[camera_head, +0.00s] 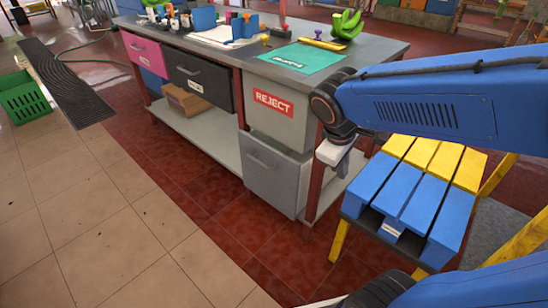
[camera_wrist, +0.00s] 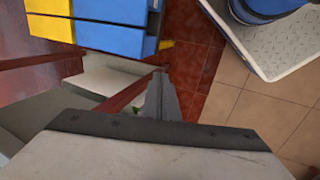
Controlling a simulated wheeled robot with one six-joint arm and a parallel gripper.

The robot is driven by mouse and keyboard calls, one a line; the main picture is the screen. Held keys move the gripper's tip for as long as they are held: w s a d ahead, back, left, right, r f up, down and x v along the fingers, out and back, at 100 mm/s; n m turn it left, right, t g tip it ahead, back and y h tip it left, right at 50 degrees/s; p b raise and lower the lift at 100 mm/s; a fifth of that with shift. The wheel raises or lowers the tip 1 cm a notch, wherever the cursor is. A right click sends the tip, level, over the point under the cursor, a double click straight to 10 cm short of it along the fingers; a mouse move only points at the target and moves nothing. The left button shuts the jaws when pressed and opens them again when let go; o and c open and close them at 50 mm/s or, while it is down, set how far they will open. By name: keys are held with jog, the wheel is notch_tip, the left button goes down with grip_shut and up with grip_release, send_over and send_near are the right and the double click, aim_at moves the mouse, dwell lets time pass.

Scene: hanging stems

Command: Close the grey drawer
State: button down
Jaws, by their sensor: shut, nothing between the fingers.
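The grey drawer (camera_head: 275,175) is in the head view, low in the bench under the red REJECT sign. Its front has a bar handle and looks set forward of the panel above, though how far it stands out is hard to tell. My gripper (camera_head: 333,162) is to the right of the drawer, beside the bench's red corner leg, with its fingers pointing down. No contact with the drawer shows. In the wrist view my gripper's dark fingers (camera_wrist: 163,98) are together and empty. The drawer is not clearly identifiable there.
The workbench (camera_head: 375,52) holds a green mat, tools and a green banana-like object. A pink drawer (camera_head: 146,52) and a black drawer (camera_head: 199,77) are left of the REJECT panel. A blue and yellow slatted stool (camera_head: 415,185) stands close right. Tiled floor (camera_head: 90,220) in front is clear.

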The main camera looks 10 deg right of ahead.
jog(key=w+a+f+n+t+h, duration=0.3)
jog(key=w+a+f+n, duration=0.4)
jog(key=w+a+n, duration=0.3)
jog(key=w+a+f+n+t+h, duration=0.2)
jog(key=w+a+f+n+h, duration=0.2)
jog(key=w+a+f+n, duration=0.55)
jog(key=m, duration=0.2)
send_near(281, 154)
notch_tip(281, 154, down, 3)
jog(key=d, duration=0.1)
jog(key=w+d, duration=0.1)
jog(key=d, duration=0.1)
jog(key=shift+w+f, duration=0.3)
jog(key=shift+w, duration=0.05)
jog(key=shift+w+d, duration=0.35)
jog(key=shift+d, duration=0.1)
jog(key=shift+w+d+r, duration=0.1)
jog(key=shift+w+d, duration=0.5)
jog(key=shift+d, duration=0.2)
jog(key=shift+w+d, duration=0.6)
jog(key=shift+d, duration=0.25)
